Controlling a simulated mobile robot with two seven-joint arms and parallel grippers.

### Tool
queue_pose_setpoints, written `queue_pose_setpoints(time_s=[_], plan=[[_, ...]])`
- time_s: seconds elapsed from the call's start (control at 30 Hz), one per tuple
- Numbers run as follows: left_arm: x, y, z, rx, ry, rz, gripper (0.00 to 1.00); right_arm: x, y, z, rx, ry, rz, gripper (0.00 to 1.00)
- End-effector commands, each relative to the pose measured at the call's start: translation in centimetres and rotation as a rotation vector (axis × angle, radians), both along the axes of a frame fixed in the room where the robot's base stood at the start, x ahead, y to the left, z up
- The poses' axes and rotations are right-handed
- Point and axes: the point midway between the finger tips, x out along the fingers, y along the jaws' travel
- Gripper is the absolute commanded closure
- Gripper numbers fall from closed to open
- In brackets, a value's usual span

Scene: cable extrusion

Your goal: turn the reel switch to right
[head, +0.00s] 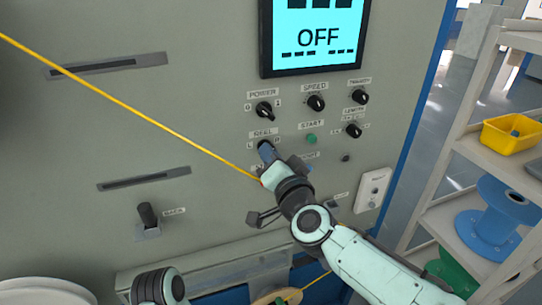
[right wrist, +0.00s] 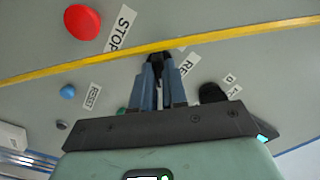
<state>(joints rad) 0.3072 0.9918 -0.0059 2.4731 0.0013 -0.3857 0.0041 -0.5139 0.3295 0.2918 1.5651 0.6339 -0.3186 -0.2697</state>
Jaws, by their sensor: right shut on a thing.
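The reel switch (right wrist: 166,56) is a small black knob on the grey machine panel, beside its REEL label (head: 263,133). My right gripper (head: 265,150) is at this knob, with its blue fingers pointing into the panel. In the right wrist view, the two fingers (right wrist: 160,68) are closed together around the knob, and only a little of its dark body shows. The fingers hide which way the knob points. My left gripper is not in view; a pale link of my own shows at the bottom left of the head view.
A yellow cable (head: 130,108) runs diagonally across the panel, close to my right gripper. The power knob (head: 264,110), speed knob (head: 316,103) and green start button (head: 311,139) are near. The screen (head: 318,38) reads OFF. A shelf with a blue spool (head: 497,215) stands at right.

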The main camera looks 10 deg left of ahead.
Motion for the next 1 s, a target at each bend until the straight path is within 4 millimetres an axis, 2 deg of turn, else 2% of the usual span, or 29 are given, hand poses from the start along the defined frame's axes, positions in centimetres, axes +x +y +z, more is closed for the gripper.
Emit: queue_pose_setpoints(time_s=[0.1, 0.13, 0.2, 0.47, 0.63, 0.77, 1.0], plan=[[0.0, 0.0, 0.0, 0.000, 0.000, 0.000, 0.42, 0.0, 0.0, -0.1, 0.002, 0.005, 0.001, 1.00], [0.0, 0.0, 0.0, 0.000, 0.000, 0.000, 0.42, 0.0, 0.0, -0.1, 0.002, 0.005, 0.001, 0.81], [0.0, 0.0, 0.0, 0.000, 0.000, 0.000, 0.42, 0.0, 0.0, -0.1, 0.002, 0.005, 0.001, 0.62], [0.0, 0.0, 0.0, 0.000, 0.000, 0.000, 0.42, 0.0, 0.0, 0.0, 0.001, 0.002, 0.001, 0.62], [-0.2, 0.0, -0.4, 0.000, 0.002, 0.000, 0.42, -0.9, -0.6, 0.0, 0.000, 0.000, 0.000, 0.62], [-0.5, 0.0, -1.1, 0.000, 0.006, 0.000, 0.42, -2.8, -1.9, -0.1, 0.001, 0.000, -0.001, 0.62], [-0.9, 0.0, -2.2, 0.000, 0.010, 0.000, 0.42, -7.3, -5.0, -0.1, 0.000, -0.001, -0.001, 0.62]])
